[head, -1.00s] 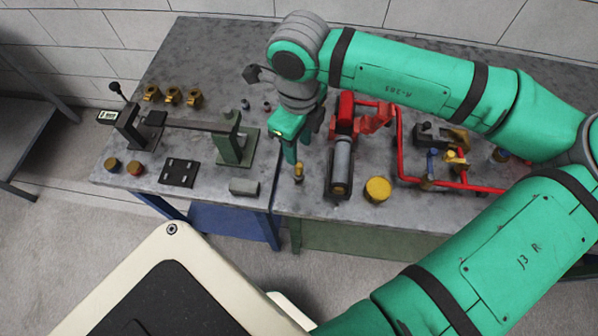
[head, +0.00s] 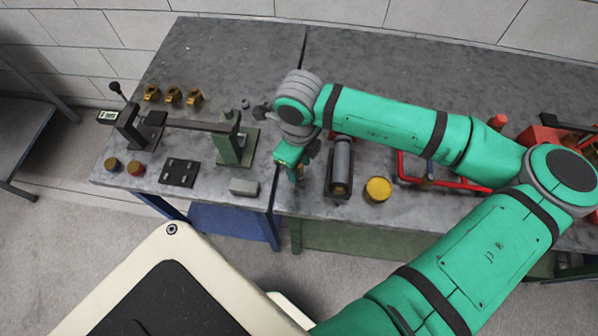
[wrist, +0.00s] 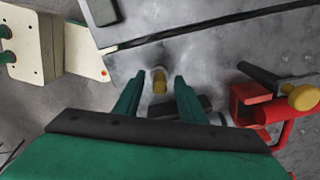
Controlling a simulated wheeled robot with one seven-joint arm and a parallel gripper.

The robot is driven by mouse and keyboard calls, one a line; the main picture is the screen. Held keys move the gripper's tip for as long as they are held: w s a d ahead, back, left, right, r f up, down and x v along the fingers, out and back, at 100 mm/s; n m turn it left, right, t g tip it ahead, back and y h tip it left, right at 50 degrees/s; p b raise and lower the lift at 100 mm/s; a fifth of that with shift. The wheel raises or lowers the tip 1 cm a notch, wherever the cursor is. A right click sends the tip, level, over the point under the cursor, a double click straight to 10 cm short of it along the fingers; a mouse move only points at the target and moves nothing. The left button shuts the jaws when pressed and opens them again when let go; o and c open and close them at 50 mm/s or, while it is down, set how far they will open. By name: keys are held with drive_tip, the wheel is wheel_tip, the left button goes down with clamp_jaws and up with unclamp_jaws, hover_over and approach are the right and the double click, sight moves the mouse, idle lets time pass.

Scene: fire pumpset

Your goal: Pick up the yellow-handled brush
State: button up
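The yellow-handled brush (wrist: 159,82) shows in the wrist view as a small upright yellow handle on the grey tabletop. It lies between the two fingertips of my gripper (wrist: 160,80) as seen from the wrist, with space on both sides. My gripper is open and holds nothing. I cannot tell whether the tips are level with the handle or still above it. In the head view my gripper (head: 292,168) points down near the front edge of the bench and largely hides the brush.
A grey cylinder (head: 341,165) and a round yellow piece (head: 377,189) stand just right of my gripper. Red pipework (head: 408,168) lies further right. A green stand (head: 236,145) and a small grey block (head: 244,187) are on the left. The bench's back is largely clear.

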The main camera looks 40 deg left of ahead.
clamp_jaws()
idle(0.3)
